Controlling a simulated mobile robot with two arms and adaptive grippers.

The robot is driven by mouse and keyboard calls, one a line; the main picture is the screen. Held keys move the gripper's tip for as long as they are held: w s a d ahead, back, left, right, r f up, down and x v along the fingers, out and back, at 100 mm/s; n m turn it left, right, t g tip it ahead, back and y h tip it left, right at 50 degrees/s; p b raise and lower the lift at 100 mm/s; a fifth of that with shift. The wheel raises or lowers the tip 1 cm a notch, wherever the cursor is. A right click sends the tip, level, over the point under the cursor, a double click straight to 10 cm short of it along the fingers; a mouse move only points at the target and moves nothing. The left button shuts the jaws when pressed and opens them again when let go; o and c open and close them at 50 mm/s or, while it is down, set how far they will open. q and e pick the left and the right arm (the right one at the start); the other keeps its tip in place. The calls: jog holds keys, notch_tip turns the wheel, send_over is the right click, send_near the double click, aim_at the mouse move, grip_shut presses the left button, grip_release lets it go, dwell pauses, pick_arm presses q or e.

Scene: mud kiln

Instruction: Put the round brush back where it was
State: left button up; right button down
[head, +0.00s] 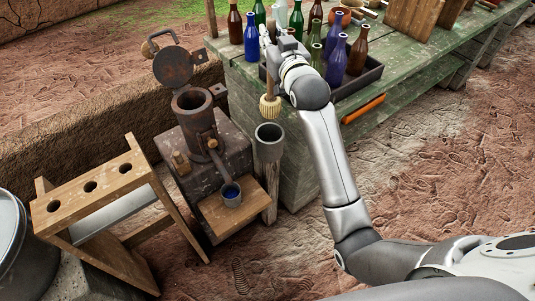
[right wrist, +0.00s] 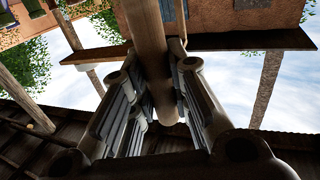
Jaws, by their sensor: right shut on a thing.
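The round brush (head: 270,106) has a straw-coloured, roughly round head and a wooden handle. In the head view it hangs head down, nearly upright, from my right gripper (head: 271,52). My right gripper is shut on the handle, which also shows between the fingers in the right wrist view (right wrist: 148,40). The brush head is in the air just above the open mouth of a grey upright tube (head: 269,152) in the picture, and looks apart from it. How far it is from the tube in depth I cannot tell. My left gripper is not in view.
A green table (head: 232,70) carries a dark tray (head: 362,84) of several bottles behind my right arm. A rusty metal furnace (head: 196,120) and a small blue-filled pot (head: 232,196) stand left of the tube. A wooden rack with holes (head: 110,165) is at the left.

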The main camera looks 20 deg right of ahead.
aim_at(271, 97)
jog(key=f, duration=1.7)
jog(key=shift+w+f, duration=0.2)
jog(key=shift+f, duration=0.25)
jog(key=c, duration=1.4)
grip_release()
jog(key=shift+o, duration=0.2)
jog(key=shift+r, duration=0.2)
jog(key=shift+s+f, duration=0.2)
jog(key=shift+s, duration=0.15)
jog(key=s, duration=1.1)
jog(key=shift+s+d+b, duration=0.15)
jog(key=shift+s+b, duration=0.05)
jog(key=shift+b, duration=0.1)
jog(key=shift+r, duration=0.1)
